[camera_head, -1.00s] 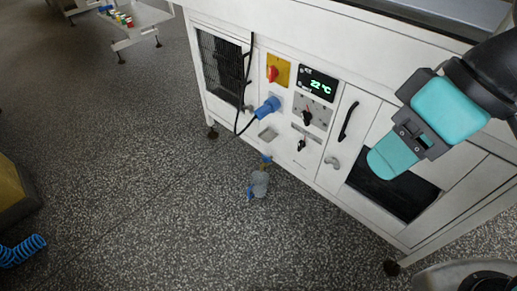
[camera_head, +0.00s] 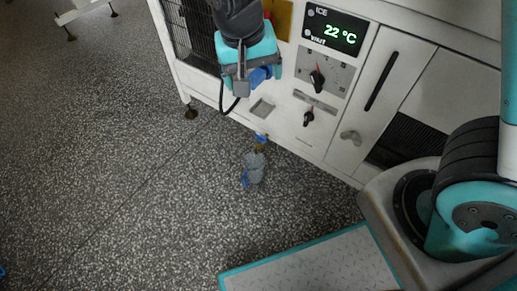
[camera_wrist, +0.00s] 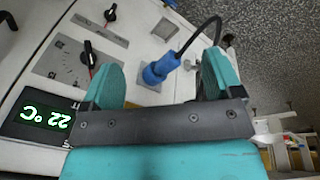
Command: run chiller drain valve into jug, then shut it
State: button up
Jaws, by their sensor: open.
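The drain valve (camera_head: 260,142), small with a blue handle and a brass-coloured body, shows low at the chiller's front edge in the head view. Its handle position is too small to tell. The jug (camera_head: 254,168), greyish and translucent with a blue part at its left, stands on the floor just below the valve. The chiller (camera_head: 330,150) is a white cabinet. My gripper (camera_head: 248,85) is open and points down in front of the cabinet, above and left of the valve. In the wrist view, the open fingers (camera_wrist: 163,78) frame a blue plug. Valve and jug are not seen there.
The blue plug (camera_wrist: 162,67) and its black cable stand out from the panel near my gripper. The display (camera_head: 336,32) reads 22 °C. Dark knobs (camera_head: 317,78) and a black door handle (camera_head: 381,81) are to the right. The speckled floor (camera_head: 120,190) at left is clear.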

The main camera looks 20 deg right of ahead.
jog(key=w+a+f+m+t+h+b, duration=0.1)
jog(key=w+a+f+m+h+b, duration=0.3)
jog(key=f, duration=0.7)
jog(key=w+f+m+t+h+b, duration=0.15)
jog(key=f+b, duration=0.35)
jog(key=f, duration=0.7)
jog(key=m+t+h+b, duration=0.3)
jog(key=t+b, duration=0.1)
jog(key=b, duration=0.3)
send_near(260, 137)
jog(key=shift+m, duration=0.25)
jog(key=b+x, duration=0.7)
jog(key=x, duration=0.1)
jog(key=shift+w+d+f, duration=0.15)
jog(key=shift+w+d, duration=0.05)
jog(key=shift+d, duration=0.15)
jog(key=shift+w+d+h, duration=0.25)
jog(key=shift+w+d, duration=0.05)
jog(key=shift+d, duration=0.05)
jog(key=c, duration=0.9)
